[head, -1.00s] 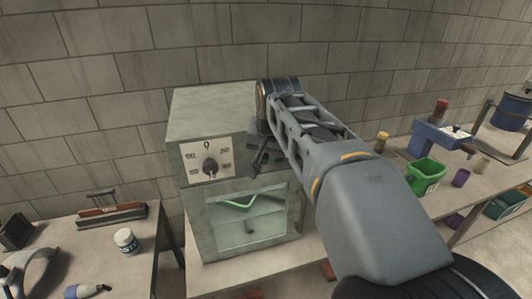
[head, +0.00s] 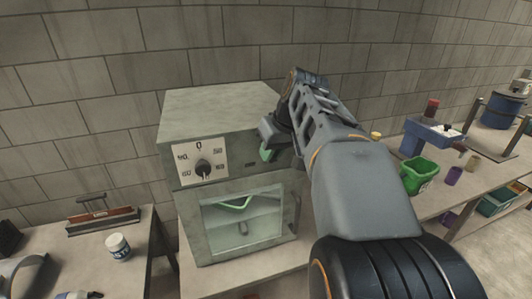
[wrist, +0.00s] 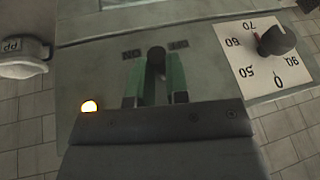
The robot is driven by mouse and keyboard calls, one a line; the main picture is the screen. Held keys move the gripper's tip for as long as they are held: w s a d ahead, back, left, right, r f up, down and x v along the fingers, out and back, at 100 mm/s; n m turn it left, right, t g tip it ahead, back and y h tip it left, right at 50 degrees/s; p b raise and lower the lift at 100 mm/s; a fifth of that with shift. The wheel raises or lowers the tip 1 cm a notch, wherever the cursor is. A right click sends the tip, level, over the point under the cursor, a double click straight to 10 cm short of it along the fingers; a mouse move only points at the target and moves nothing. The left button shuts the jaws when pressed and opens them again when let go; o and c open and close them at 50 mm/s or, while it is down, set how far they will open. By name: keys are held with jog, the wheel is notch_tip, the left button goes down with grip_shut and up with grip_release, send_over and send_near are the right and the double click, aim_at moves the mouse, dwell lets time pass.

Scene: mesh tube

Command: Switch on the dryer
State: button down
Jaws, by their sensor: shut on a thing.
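The dryer (head: 215,115) is a grey-green metal box with a dial (head: 203,171) on its front and a glass window (head: 242,222) below. In the head view my gripper (head: 268,146) is at the upper right of its front, partly hidden by my arm. In the wrist view the green-padded fingers (wrist: 155,88) are shut on a small dark switch (wrist: 156,57) between two small dark labels. A small lamp (wrist: 90,106) on the panel glows warm white. The numbered dial (wrist: 276,41) is also in the wrist view, its digits upside down.
A bench at the left holds a white jar (head: 118,247) and a red-brown box (head: 103,220). The bench at the right carries a green bin (head: 419,174) and a blue machine (head: 433,138). A white object marked PP (wrist: 22,52) is at the wrist view's left.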

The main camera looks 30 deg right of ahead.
jog(key=shift+w+d+n+y, duration=0.1)
jog(key=shift+d+n+y, duration=0.35)
jog(key=shift+n, duration=0.75)
jog(key=shift+g, duration=0.3)
jog(key=c, duration=1.1)
grip_release()
jog(key=shift+d+r, duration=0.1)
jog(key=shift+r, duration=0.05)
jog(key=v, duration=1.3)
jog(key=shift+r+p, duration=0.25)
jog(key=shift+p, duration=0.2)
